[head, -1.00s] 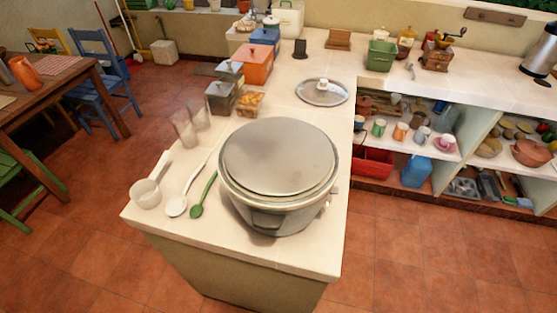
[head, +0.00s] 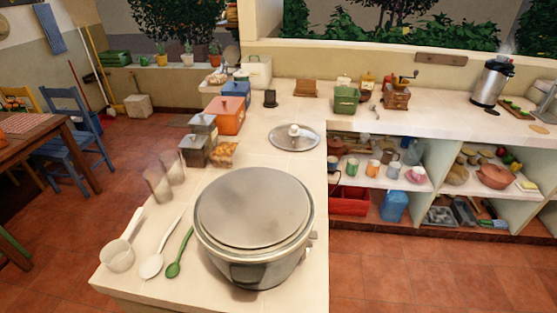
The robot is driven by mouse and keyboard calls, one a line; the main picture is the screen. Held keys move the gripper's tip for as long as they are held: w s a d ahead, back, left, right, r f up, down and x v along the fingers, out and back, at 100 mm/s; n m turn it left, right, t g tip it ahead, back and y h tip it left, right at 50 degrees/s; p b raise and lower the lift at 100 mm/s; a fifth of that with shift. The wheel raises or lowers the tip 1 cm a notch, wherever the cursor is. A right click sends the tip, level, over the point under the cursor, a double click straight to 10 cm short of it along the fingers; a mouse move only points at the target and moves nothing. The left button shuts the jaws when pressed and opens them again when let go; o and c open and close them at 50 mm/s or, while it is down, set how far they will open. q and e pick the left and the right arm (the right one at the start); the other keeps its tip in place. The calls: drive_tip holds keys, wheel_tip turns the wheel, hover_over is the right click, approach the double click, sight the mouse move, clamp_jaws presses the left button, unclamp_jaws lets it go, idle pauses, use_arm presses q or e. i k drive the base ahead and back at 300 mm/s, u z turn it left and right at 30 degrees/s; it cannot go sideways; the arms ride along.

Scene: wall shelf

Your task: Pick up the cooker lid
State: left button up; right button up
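A round lid with a light knob (head: 294,137) lies on the white counter behind the cooker, apart from it. It looks like the cooker lid. The large grey cooker (head: 252,262) stands near the counter's front end. A flat, plain grey disc (head: 254,205) covers its top. Neither of my grippers shows in the head view.
Two glasses (head: 158,183) and several canisters (head: 226,115) line the counter's left edge. Bare counter (head: 255,152) lies around the lid. Shelves (head: 375,180) stand at right.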

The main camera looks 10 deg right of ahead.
sight(295, 132)
drive_tip(key=k, duration=1)
drive_tip(key=z, duration=1.75)
drive_tip(key=i, duration=3.75)
drive_tip(key=u, duration=3.55)
